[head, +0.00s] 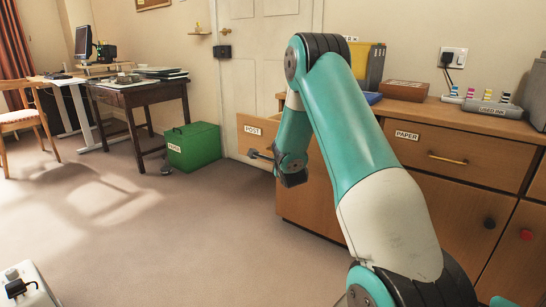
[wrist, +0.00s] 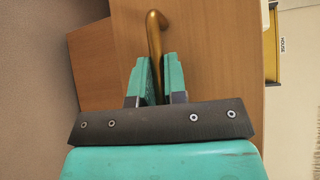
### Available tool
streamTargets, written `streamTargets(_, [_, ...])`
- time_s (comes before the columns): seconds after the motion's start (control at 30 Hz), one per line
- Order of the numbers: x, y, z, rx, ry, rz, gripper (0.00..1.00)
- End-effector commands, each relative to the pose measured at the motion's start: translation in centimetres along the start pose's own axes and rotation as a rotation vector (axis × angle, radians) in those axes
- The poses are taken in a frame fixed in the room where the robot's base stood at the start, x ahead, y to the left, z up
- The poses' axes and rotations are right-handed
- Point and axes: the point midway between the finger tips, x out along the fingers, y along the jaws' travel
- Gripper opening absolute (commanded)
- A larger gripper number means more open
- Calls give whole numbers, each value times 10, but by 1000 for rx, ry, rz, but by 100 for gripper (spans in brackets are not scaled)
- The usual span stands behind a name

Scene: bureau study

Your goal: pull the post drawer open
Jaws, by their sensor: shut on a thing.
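The post drawer (head: 252,130) has a wooden front with a white POST label, at the left end of the wooden cabinet in the head view. Its front stands out from the cabinet, so it is at least partly open. Its brass handle (wrist: 155,35) shows in the wrist view, with its lower end between the fingers. My gripper (wrist: 157,66) is shut on this handle. In the head view my gripper (head: 262,156) is at the drawer front, just below the label. My arm hides the drawer's right side and part of the cabinet.
The PAPER drawer (head: 462,158) is shut to the right. A yellow and grey bin (head: 368,64), a brown box (head: 405,90) and an ink holder (head: 485,107) stand on the cabinet top. A green box (head: 194,146) sits on the floor by the door. The carpet in front is clear.

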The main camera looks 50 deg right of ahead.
Motion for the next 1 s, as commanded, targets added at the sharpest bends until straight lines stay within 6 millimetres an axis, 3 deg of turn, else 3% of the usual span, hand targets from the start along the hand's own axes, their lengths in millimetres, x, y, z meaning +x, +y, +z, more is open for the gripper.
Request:
streamTargets(0.57, [-5,1,-10,0,23,4,0])
streamTargets(0.6, [-5,1,-10,-1,23,5,20])
streamTargets(0.63, [-5,1,-10,0,23,5,23])
streamTargets(1.0, [-11,1,-6,2,16,2,23])
